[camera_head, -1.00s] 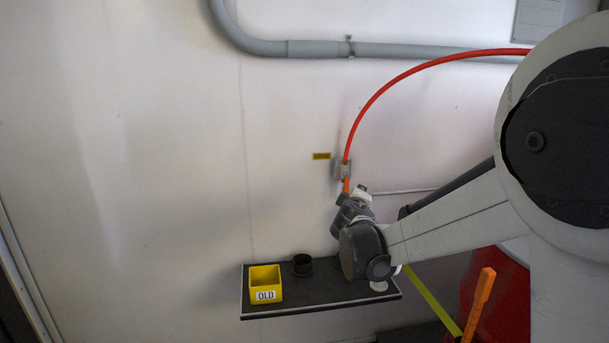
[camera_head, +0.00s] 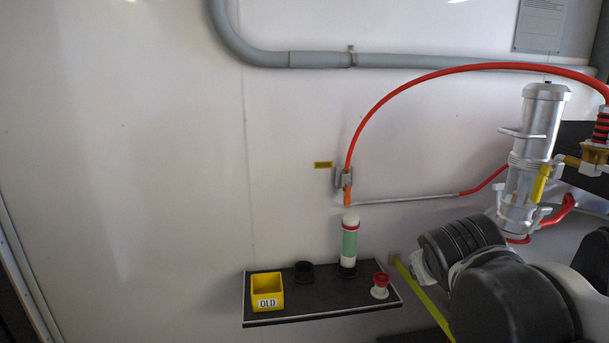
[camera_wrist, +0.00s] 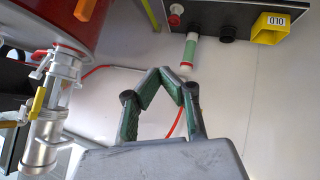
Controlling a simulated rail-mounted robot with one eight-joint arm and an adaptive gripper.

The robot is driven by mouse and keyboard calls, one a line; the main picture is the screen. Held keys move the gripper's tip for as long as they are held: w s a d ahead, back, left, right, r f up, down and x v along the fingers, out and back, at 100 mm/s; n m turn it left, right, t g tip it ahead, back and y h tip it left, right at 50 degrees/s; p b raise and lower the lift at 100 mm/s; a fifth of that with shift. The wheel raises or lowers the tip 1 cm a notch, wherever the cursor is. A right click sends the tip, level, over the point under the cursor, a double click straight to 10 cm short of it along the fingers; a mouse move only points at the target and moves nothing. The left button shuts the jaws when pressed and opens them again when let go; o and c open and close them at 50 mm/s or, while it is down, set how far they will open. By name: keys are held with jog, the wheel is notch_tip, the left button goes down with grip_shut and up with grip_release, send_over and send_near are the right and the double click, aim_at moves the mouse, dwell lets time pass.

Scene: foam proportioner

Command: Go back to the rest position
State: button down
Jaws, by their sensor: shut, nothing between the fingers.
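My gripper (camera_wrist: 163,80) shows in the wrist view with its green-padded fingers shut, tips together and nothing between them. In the head view my arm is folded at the lower right, and the fingers cannot be made out there. The gripper is clear of the shelf (camera_head: 325,290) and the things on it. A green and white cylinder with a red band (camera_head: 350,240) stands upright on the shelf; it also shows in the wrist view (camera_wrist: 188,54).
The shelf also bears a yellow box marked OLD (camera_head: 267,292), a black cup (camera_head: 304,272) and a red and white part (camera_head: 380,286). A metal cylinder (camera_head: 532,150) and red hose (camera_head: 430,76) are near my arm. The left wall is clear.

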jog(key=s+a+f+m+g+y, duration=0.1)
jog(key=s+f, duration=0.1)
jog(key=s, duration=0.5)
jog(key=s+a+f+m+g+y+p, duration=0.1)
jog(key=s+a+f, duration=0.1)
jog(key=s, duration=0.5)
jog(key=shift+a+f+y, duration=0.15)
jog(key=shift+f+y, duration=0.15)
jog(key=shift+f, duration=0.05)
